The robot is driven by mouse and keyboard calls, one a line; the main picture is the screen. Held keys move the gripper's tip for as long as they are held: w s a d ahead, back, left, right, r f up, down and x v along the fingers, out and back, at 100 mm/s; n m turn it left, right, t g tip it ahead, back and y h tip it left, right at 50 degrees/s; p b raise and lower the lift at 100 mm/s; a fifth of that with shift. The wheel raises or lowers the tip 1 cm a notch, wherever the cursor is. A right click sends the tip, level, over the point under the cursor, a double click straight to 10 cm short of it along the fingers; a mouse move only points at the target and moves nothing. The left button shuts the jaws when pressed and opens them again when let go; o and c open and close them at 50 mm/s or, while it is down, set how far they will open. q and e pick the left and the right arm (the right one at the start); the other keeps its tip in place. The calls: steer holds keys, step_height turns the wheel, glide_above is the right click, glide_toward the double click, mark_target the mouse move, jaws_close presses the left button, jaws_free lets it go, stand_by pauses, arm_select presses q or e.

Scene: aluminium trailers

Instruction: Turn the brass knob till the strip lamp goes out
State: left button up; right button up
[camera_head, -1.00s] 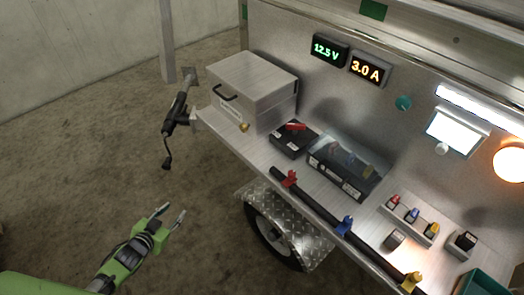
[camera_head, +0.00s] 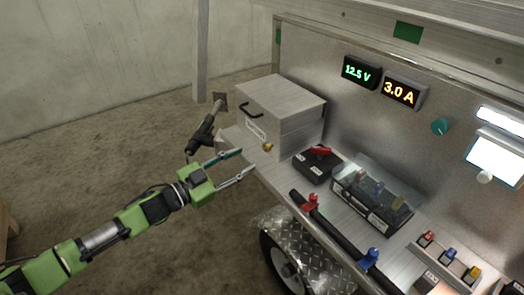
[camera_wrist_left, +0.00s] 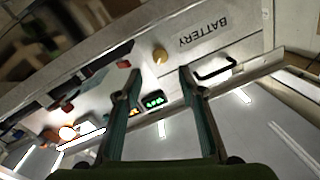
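The small round brass knob (camera_head: 268,147) is on the front of the grey metal box at the left end of the trailer shelf. In the left wrist view the brass knob (camera_wrist_left: 160,55) shows beside the BATTERY label, between and beyond the fingers. My left gripper (camera_head: 248,160) is open and empty, its fingertips pointing at the knob from the left; they look close to it, but I see no contact. The white strip lamp (camera_head: 500,122) glows at the upper right of the trailer panel. My right gripper is not in view.
The metal box (camera_head: 262,128) has a black handle. A black jockey-wheel crank (camera_head: 205,132) stands left of it, behind my left gripper. Displays read 12.5 V and 3.0 A.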

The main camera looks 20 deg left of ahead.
mark_target(265, 148)
arm_select(q)
steer(key=x, duration=0.8)
steer(key=shift+w, duration=0.1)
jaws_close()
